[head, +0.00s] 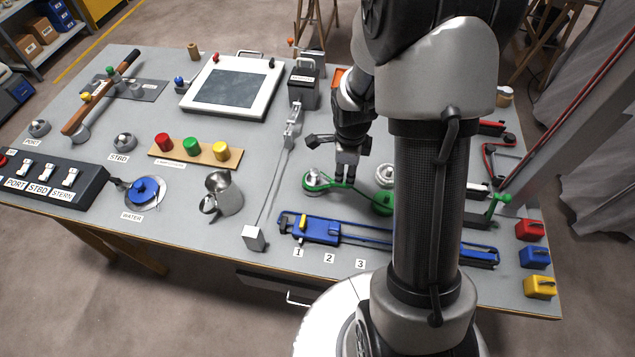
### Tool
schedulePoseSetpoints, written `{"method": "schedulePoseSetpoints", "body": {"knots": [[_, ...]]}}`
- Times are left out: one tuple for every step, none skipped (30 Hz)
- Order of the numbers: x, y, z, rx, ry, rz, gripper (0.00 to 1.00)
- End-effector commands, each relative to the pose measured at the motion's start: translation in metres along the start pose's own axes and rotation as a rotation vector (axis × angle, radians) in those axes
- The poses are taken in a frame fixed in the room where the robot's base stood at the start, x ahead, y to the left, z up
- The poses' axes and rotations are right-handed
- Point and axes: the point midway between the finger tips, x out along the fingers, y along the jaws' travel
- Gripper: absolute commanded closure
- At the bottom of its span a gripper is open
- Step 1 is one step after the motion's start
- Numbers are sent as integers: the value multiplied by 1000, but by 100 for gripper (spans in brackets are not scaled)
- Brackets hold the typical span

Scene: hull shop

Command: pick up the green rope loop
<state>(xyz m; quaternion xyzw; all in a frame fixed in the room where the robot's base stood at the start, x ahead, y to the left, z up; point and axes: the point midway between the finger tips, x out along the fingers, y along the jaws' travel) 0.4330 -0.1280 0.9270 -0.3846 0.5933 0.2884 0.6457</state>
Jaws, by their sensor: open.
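The green rope loop (358,190) lies on the grey bench in the head view. Its left end sits around a metal post (314,177), and it runs right toward a green round part (377,204). My arm hides what lies further right, so I cannot see the whole loop. My gripper (345,179) points down over the middle of the rope with its jaws open. I cannot tell whether the fingers touch the rope or stand just above it.
A pale round fitting (384,174) stands just right of my gripper. A blue slide rail (318,230) lies in front. A lever with a white block (254,237) and a metal jug (221,190) are to the left. Red, blue and yellow padlock-like blocks (534,257) sit at the right edge.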

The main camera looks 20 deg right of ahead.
Motion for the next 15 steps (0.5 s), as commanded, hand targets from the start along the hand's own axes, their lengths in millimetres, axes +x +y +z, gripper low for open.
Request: {"method": "schedulePoseSetpoints", "body": {"knots": [[10,1,0,0,1,2,60],[13,0,0,0,1,1,60],[16,0,0,-1,0,0,60],[18,0,0,-1,0,0,60],[19,0,0,-1,0,-1,60],[20,0,0,-1,0,-1,60],[20,0,0,-1,0,-1,60],[22,0,0,-1,0,-1,60],[24,0,0,-2,0,-1,60],[27,1,1,-2,0,0,60],[30,2,1,-2,0,0,60],[36,3,2,-2,0,1,60],[40,4,2,-2,0,1,60],[45,5,2,-2,0,1,60],[52,7,3,-3,1,2,60]]}}
